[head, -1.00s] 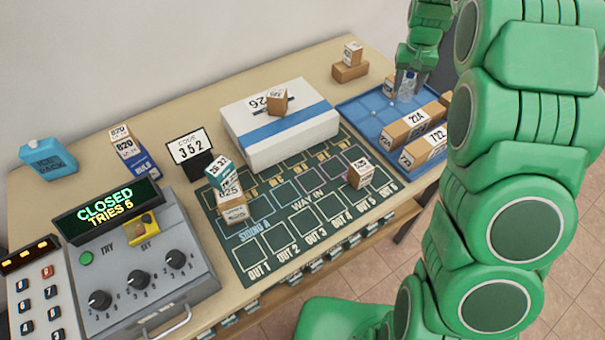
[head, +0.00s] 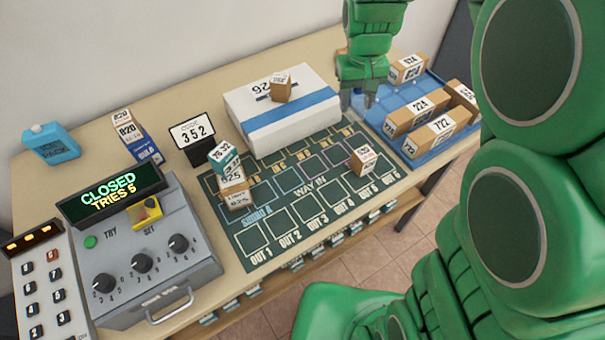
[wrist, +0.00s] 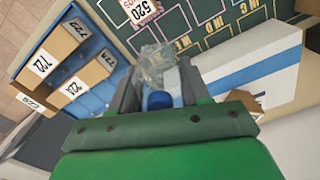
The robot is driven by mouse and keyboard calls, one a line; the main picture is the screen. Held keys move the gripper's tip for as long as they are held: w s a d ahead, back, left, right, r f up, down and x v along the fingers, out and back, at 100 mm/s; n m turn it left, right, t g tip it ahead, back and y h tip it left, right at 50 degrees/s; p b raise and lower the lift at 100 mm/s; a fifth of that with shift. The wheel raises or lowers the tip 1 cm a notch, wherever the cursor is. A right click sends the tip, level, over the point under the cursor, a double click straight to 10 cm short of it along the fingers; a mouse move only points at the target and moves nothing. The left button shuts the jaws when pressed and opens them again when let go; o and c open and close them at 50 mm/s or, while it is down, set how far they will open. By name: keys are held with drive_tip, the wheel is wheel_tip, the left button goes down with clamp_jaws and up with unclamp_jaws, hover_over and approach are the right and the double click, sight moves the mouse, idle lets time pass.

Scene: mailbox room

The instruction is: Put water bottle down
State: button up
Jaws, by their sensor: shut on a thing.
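The water bottle (wrist: 153,62) is clear with a blue cap (wrist: 158,101); in the wrist view it sits between my two fingers. My gripper (wrist: 157,82) is shut on it. In the head view my gripper (head: 358,100) points down in the gap between the white box (head: 290,120) and the blue tray (head: 399,98), beside the back right of the green board. The bottle is mostly hidden there by my fingers. I cannot tell whether its base touches the table.
The blue tray holds several brown numbered boxes (head: 417,112). A small box marked 520 (wrist: 140,10) stands on the green board (head: 270,232). A small brown box (head: 281,88) lies on the white box. A code sign (head: 192,133) and control panel (head: 140,262) stand left.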

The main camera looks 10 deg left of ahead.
drive_tip(key=s+a+n, duration=0.2)
drive_tip(key=s+n, duration=0.2)
drive_tip(key=s, duration=1.8)
hover_over(303, 176)
drive_tip(key=shift+s+f, duration=0.15)
drive_tip(key=shift+f, duration=5.3)
drive_tip(key=shift+w+f, duration=0.2)
drive_tip(key=shift+f, duration=1.3)
drive_tip(key=shift+f, duration=0.15)
drive_tip(key=o, duration=1)
drive_tip(key=shift+o, duration=0.2)
